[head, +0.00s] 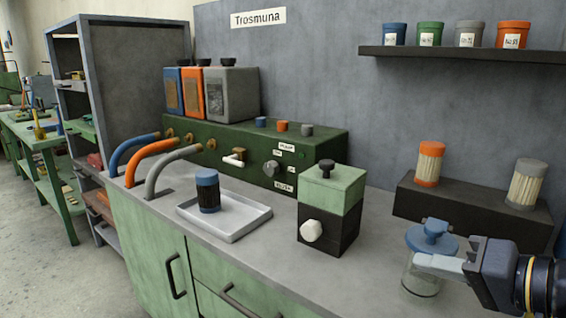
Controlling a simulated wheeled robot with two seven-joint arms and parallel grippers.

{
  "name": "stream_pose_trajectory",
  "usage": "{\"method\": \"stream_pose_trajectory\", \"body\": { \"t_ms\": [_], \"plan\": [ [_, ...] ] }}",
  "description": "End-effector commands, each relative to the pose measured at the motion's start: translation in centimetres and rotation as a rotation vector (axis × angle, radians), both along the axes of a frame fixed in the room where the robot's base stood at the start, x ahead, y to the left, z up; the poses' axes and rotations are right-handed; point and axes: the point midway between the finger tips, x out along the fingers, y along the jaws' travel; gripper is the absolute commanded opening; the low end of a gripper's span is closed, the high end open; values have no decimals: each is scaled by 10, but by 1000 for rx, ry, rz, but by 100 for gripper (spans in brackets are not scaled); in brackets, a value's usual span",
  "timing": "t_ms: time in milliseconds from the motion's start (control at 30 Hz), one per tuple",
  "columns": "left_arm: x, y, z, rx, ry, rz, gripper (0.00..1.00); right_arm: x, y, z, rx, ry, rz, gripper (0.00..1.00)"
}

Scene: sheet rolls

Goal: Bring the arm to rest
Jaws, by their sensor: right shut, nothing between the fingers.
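My right gripper (438,262) comes in from the lower right and is shut. Its pale fingers lie across a glass jar (421,281) with a blue knobbed lid (432,237); nothing is between the fingers. From this view I cannot tell whether the fingers touch the jar or are in front of it. The jar stands upright on the counter (375,285). My left gripper is not in view.
A white tray (250,228) holds a blue-capped roll (208,191). A green and black box (330,212) with a white knob stands beside it. A dark raised block (470,213) bears an orange-capped roll (430,163) and a grey-capped roll (525,184).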

Motion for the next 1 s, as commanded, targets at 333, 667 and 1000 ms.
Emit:
{"method": "stream_pose_trajectory", "body": {
  "t_ms": [333,667,1000],
  "plan": [
    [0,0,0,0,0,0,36,-87,16,-161,-384,263,63,0],
    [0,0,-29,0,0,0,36,-129,9,-256,-574,368,82,0],
    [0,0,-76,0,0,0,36,-128,9,-303,-547,382,67,0]
  ]
}}
